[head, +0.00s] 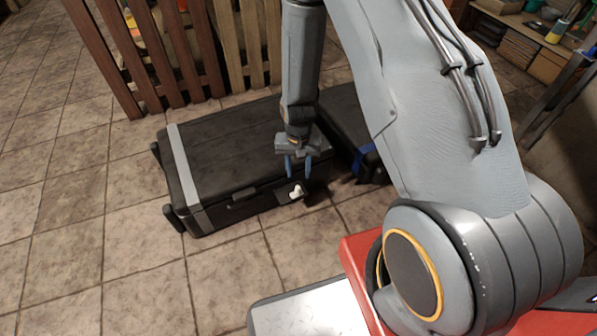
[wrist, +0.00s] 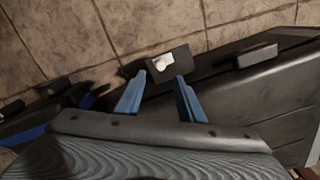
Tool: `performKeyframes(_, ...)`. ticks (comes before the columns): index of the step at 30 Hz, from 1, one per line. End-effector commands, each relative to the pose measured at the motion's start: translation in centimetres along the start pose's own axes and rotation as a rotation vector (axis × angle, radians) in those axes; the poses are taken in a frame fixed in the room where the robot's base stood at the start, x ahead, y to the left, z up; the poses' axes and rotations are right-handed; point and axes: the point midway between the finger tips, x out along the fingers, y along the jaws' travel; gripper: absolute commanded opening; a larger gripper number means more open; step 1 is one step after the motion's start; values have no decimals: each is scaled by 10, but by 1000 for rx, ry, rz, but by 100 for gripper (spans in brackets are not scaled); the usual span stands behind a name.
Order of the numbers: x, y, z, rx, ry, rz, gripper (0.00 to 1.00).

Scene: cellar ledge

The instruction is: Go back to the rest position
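My gripper (head: 299,166) hangs at the end of my arm, fingers pointing down, in front of a black case with a grey strap (head: 215,157). In the wrist view my gripper (wrist: 157,92) has its two blue fingers apart with nothing between them. Beyond the fingertips is a small white piece on a dark plate (wrist: 165,63) at the case's side. The white piece (head: 296,191) also shows in the head view, just below the fingers. I cannot tell whether the fingers touch the case.
A second dark case with a blue part (head: 367,158) stands right of the first. Wooden slat fencing (head: 170,50) is behind them. Shelves with boxes (head: 520,45) stand at the upper right. The tiled floor (head: 60,200) at left is clear.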

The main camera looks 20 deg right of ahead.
Motion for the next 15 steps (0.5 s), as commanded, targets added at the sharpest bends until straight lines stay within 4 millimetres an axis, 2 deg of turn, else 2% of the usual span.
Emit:
performKeyframes(11, -1, -1, 0, -2, 0, 0, 36)
performKeyframes(15, -21, -14, 3, -37, 5, -3, 36)
